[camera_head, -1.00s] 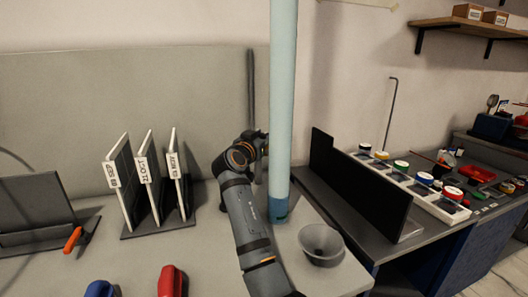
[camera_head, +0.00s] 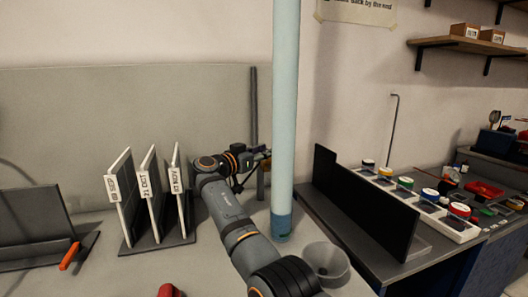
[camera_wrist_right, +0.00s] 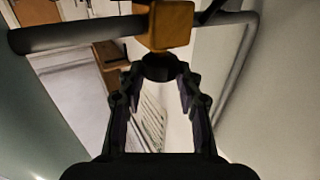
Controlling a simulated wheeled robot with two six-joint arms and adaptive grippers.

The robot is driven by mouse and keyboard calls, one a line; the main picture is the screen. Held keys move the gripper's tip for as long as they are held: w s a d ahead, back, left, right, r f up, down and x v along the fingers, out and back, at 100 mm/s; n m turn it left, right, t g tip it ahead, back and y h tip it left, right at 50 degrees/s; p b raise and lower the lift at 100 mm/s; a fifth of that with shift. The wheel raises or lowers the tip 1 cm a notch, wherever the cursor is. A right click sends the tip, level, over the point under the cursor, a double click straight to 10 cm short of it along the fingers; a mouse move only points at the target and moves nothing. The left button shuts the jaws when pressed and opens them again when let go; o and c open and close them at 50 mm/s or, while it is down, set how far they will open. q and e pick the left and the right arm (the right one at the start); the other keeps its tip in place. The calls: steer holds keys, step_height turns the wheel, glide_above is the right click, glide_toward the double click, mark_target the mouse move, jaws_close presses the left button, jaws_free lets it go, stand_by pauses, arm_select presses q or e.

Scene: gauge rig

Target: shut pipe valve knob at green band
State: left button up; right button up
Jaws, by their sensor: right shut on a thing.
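In the right wrist view, a dark round knob (camera_wrist_right: 160,67) sits under an orange valve body (camera_wrist_right: 170,25) on a grey pipe (camera_wrist_right: 75,36). My right gripper (camera_wrist_right: 158,82) is shut on the knob, with a fingertip on each side. In the head view my right gripper (camera_head: 262,158) is at the back wall, just left of the pale blue column (camera_head: 285,110); its fingertips and the knob are hard to make out there. I cannot see a green band on the valve. My left gripper is not in view.
The pale blue column stands close to my right forearm. A grey funnel-shaped cup (camera_head: 327,262) is at its foot. A rack of labelled panels (camera_head: 150,195) stands left of my arm. A black upright panel (camera_head: 365,208) and a row of coloured-lid jars (camera_head: 405,184) are at right.

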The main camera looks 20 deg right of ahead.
steer(key=shift+f, duration=0.25)
steer(key=o, duration=1.2)
steer(key=shift+d, duration=0.1)
steer(key=shift+c, duration=0.2)
steer(key=shift+r, duration=0.1)
step_height(320, 180, up, 10)
